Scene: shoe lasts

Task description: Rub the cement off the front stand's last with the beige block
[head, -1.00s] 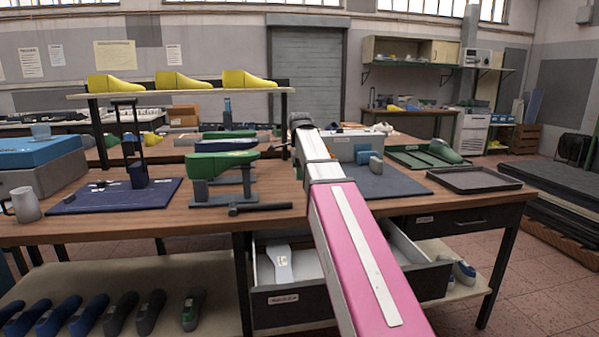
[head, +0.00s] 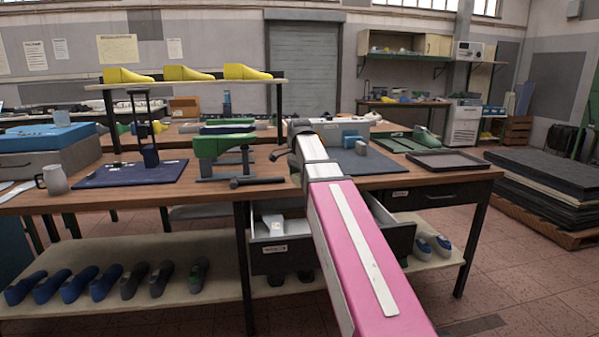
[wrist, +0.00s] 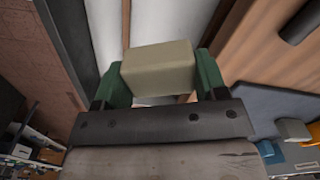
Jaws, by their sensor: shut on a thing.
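In the wrist view, my gripper (wrist: 160,78) is shut on a beige block (wrist: 158,66), held between its green fingers. In the head view, a green last (head: 224,146) lies on the grey front stand (head: 226,172) on the bench, left of my pink arm. My arm's end is to the right of that last, and the block cannot be made out in the head view. The last does not show clearly in the wrist view, so the block appears apart from it. No cement can be made out on the last at this size.
A dark hammer-like tool (head: 256,182) lies before the stand. A blue mat (head: 130,174) with a dark upright stand (head: 147,130) is to the left. An open drawer (head: 268,252) juts out under my arm. A dark tray (head: 448,161) is at right.

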